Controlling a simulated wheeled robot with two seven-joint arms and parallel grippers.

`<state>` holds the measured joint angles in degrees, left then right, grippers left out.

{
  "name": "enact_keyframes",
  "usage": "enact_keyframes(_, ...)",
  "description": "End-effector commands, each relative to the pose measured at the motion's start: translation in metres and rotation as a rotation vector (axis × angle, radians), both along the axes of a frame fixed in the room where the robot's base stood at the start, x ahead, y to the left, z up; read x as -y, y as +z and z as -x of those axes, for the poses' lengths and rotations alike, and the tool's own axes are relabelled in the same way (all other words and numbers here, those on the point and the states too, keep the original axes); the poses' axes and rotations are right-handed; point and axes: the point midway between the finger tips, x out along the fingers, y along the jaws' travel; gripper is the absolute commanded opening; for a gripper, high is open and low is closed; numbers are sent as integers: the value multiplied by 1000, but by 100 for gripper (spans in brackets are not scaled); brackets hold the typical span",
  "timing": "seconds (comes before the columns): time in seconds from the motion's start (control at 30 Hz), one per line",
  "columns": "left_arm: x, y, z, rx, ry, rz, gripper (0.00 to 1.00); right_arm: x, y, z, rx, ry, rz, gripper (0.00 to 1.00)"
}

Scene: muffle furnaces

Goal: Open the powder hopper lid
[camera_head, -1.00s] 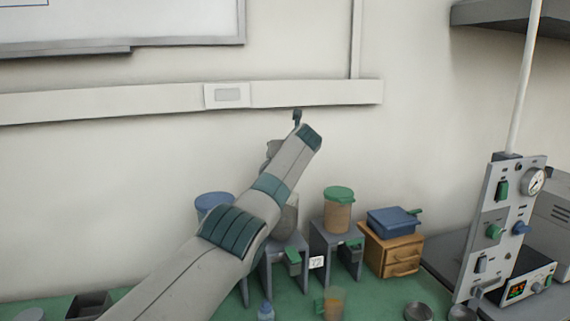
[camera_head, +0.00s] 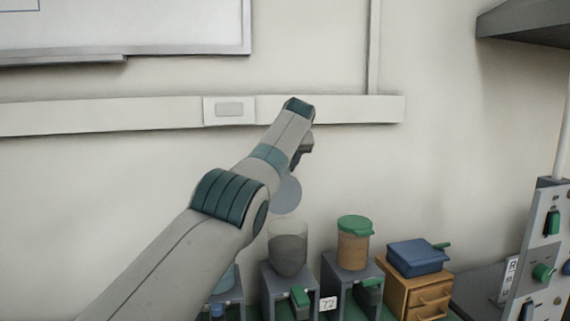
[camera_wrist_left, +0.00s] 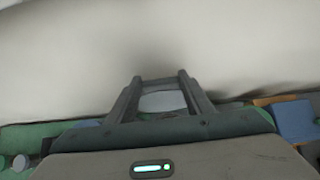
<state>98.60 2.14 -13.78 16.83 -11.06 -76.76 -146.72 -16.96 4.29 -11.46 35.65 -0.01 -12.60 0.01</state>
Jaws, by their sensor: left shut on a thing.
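The powder hopper (camera_head: 288,252) is a grey, see-through cup on a dark stand, with no lid on its top. A round grey lid (camera_head: 286,194) is in the air above it, partly hidden behind my left forearm. My left gripper (camera_wrist_left: 160,78) is shut on this lid, and the grey lid also shows between the fingers in the left wrist view (camera_wrist_left: 162,101). In the head view my arm hides most of the gripper. My right gripper is not in view.
Right of the hopper stands an orange-brown hopper with a green lid (camera_head: 354,243), then a blue box (camera_head: 418,256) on a wooden drawer unit (camera_head: 415,293). A control panel (camera_head: 545,255) stands at the far right. The wall behind is bare around the lid.

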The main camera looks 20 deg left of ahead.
Motion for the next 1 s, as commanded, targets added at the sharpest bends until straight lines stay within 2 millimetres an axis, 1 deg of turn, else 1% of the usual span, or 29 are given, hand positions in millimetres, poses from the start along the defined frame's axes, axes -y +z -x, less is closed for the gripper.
enact_keyframes(0.03, -1, 10, 0, 4, -1, 2, 6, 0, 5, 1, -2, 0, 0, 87)
enact_keyframes(0.4, -2, 9, 3, -17, -2, 19, 6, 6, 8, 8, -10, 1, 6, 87)
enact_keyframes(0.6, -2, 9, 3, -16, -2, 20, 6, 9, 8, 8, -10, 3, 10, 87)
enact_keyframes(0.63, -2, 9, 3, -16, -2, 20, 51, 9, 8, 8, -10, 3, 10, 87)
enact_keyframes(0.7, -1, 8, 3, -18, -2, 20, 66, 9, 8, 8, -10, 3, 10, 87)
enact_keyframes(1.0, -1, 3, 4, -27, -1, 23, 66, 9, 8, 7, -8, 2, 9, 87)
